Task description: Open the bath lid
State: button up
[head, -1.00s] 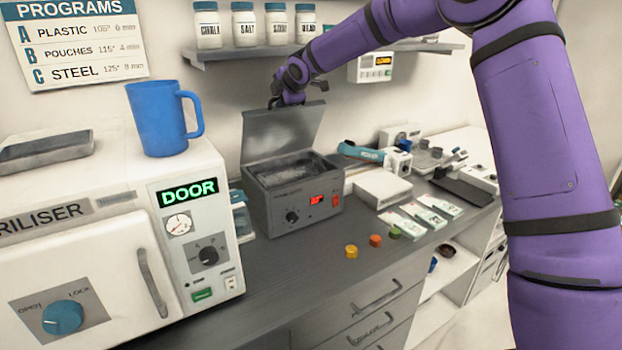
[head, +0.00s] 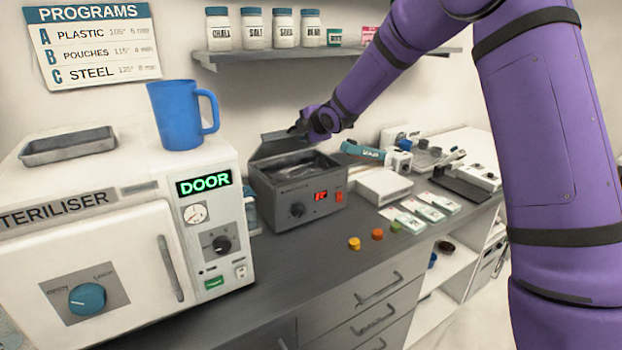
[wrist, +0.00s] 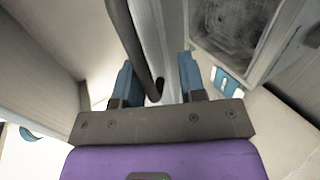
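The bath (head: 296,200) is a dark grey box with a red display and a black knob, standing on the counter. Its grey lid (head: 283,146) is raised at the back and looks tilted backward, leaving the inside of the bath in sight. My gripper (head: 298,129) is at the lid's upper edge. In the wrist view, my gripper's two teal fingers (wrist: 158,80) stand apart, with a dark bar (wrist: 136,45), probably the lid handle, running between them. Gaps show beside the bar. The bath's inside (wrist: 232,32) shows at upper right there.
The steriliser (head: 120,225) with a blue mug (head: 182,115) on top stands left of the bath. A shelf (head: 350,55) with jars hangs above. Right of the bath are a white box (head: 383,186) and pouches (head: 425,205). Small coloured caps (head: 355,243) lie in front.

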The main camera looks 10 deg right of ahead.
jog(key=s+f+t, duration=0.1)
jog(key=s+f, duration=0.1)
jog(key=f, duration=0.4)
jog(key=s+d+f+t+y, duration=0.1)
jog(key=s+f, duration=0.1)
jog(key=f, duration=0.5)
jog(key=shift+s+d+t, duration=0.25)
jog(key=shift+s+t, duration=0.1)
jog(key=shift+t, duration=0.05)
jog(key=shift+s, duration=0.1)
